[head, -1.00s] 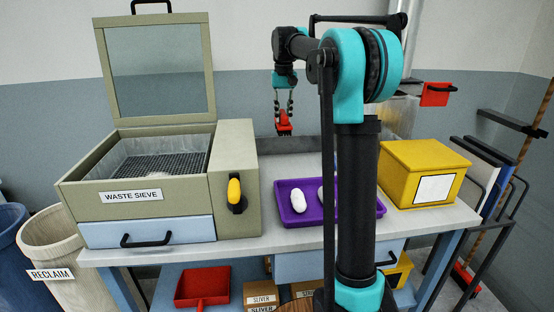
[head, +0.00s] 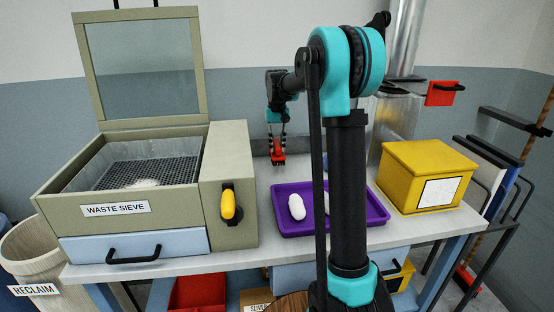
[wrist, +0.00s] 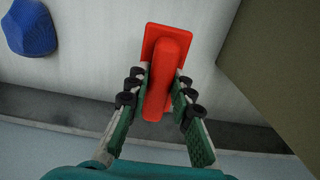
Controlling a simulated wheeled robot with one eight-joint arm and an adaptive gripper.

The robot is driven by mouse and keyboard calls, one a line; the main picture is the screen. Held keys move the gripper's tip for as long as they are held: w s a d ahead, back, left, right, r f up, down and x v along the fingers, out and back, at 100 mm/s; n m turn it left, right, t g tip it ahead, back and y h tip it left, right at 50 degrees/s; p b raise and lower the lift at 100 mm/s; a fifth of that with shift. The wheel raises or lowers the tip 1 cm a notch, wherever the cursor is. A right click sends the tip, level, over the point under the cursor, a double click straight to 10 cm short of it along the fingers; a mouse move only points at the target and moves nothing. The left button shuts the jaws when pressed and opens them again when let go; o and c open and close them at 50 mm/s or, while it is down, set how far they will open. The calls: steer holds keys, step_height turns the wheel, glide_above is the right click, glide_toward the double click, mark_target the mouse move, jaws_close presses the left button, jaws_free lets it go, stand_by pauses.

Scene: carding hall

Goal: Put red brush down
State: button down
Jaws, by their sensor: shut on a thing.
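The red brush (head: 278,158) is in my gripper (head: 277,143), over the back of the bench between the waste sieve and the purple tray. In the wrist view, the brush (wrist: 167,50) has a flat red base and a raised red grip. The fingers of my gripper (wrist: 158,92) are shut on both sides of that grip. The brush is low over the pale bench top (wrist: 90,50); I cannot tell whether it touches it. Its underside is hidden.
The waste sieve (head: 130,210) stands left with its lid up. The purple tray (head: 290,226) holds white lumps, partly behind my arm. A yellow box (head: 400,185) stands right. A blue object (wrist: 28,27) lies on the bench. Bare bench surrounds the brush.

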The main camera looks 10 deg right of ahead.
mark_target(277, 144)
steer(key=shift+f, duration=2.9)
steer(key=shift+f, duration=0.15)
steer(key=c, duration=1.3)
jaws_free()
step_height(277, 144, up, 12)
steer(key=shift+r, duration=0.2)
steer(key=shift+s, duration=0.15)
